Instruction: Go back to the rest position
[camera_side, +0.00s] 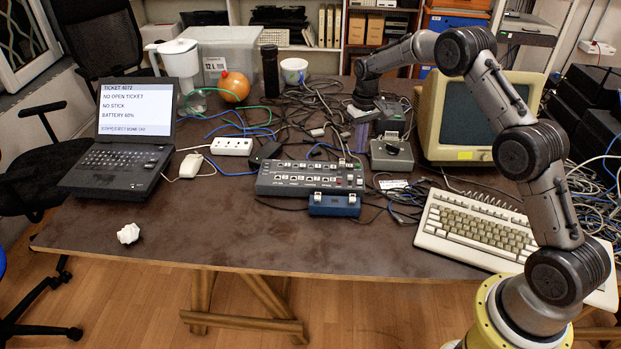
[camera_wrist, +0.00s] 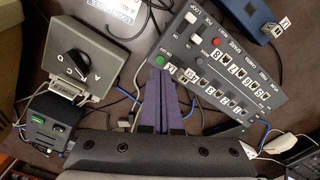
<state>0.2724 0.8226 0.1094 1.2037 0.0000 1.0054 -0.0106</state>
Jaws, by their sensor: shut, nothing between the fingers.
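A grey panel box (camera_side: 312,178) with rows of numbered ports lies mid-table. In the wrist view the panel box (camera_wrist: 215,75) shows a green button or lamp (camera_wrist: 159,61) at its left corner, a red button (camera_wrist: 191,18) and black controls. A grey selector box (camera_side: 392,156) stands to its right, with a black knob on its face (camera_wrist: 76,64); which letter the knob points at is unclear. My gripper (camera_wrist: 160,74) is shut and empty, its purple fingers between the two boxes, close to the panel's green corner in the picture. I cannot tell its height or any contact.
A blue box (camera_side: 334,206) sits before the panel box. A dark box with a green part (camera_wrist: 50,122) is beside the selector box. Cables tangle behind and around. A laptop (camera_side: 122,150), white power strip (camera_side: 231,146), crumpled paper (camera_side: 128,233) and keyboard (camera_side: 475,230) lie around.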

